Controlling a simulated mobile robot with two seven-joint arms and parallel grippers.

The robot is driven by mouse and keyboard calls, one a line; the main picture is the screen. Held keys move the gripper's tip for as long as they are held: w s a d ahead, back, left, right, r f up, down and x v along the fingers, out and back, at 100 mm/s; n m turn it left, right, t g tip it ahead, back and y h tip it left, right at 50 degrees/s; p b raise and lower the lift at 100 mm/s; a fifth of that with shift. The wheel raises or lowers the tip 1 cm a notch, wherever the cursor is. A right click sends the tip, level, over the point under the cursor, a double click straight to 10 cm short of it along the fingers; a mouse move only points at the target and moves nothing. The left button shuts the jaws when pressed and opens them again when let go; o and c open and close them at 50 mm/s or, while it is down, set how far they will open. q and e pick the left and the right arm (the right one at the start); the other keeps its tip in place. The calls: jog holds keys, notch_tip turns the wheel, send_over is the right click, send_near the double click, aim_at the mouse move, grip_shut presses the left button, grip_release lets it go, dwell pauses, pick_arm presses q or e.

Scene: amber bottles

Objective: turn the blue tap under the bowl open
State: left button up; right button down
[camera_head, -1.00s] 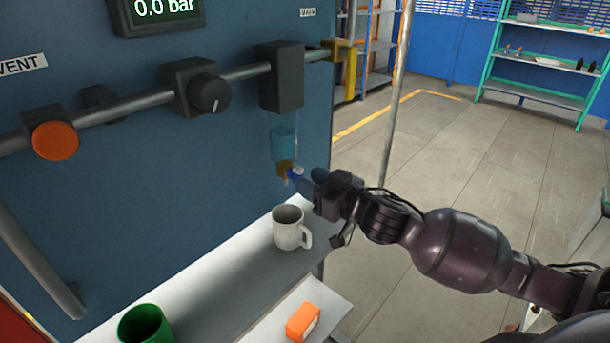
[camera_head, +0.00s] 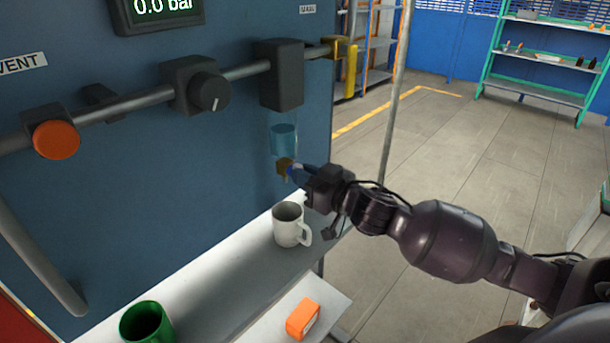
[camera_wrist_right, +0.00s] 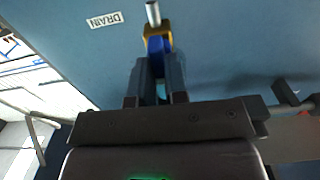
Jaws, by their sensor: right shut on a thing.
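The clear bowl (camera_head: 284,140) with bluish contents hangs under the black block (camera_head: 281,75) on the pipe. Below it is a small brass valve body (camera_head: 284,165) with the blue tap (camera_head: 294,172). In the right wrist view the blue tap (camera_wrist_right: 158,45) sits against its brass part (camera_wrist_right: 157,31), between my finger ends. My right gripper (camera_head: 302,175) is shut on the blue tap, reaching in from the right; it also shows in the right wrist view (camera_wrist_right: 159,66). The fingers partly hide the tap, so its exact angle is unclear. My left gripper is out of view.
A white mug (camera_head: 289,225) stands on the shelf (camera_head: 235,264) below the tap, close under my right gripper. A green cup (camera_head: 146,322) and an orange box (camera_head: 302,318) are nearer. A black knob (camera_head: 210,91) and orange button (camera_head: 56,140) are on the pipe to the left.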

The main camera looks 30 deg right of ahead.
jog(key=shift+n, duration=0.3)
jog(key=shift+a+f+n, duration=0.1)
jog(key=shift+n, duration=4.2)
jog(key=shift+a+f+n, duration=0.1)
jog(key=shift+n, duration=4.2)
jog(key=c, duration=1.1)
grip_release()
jog(key=shift+c, duration=0.2)
jog(key=shift+s, duration=0.2)
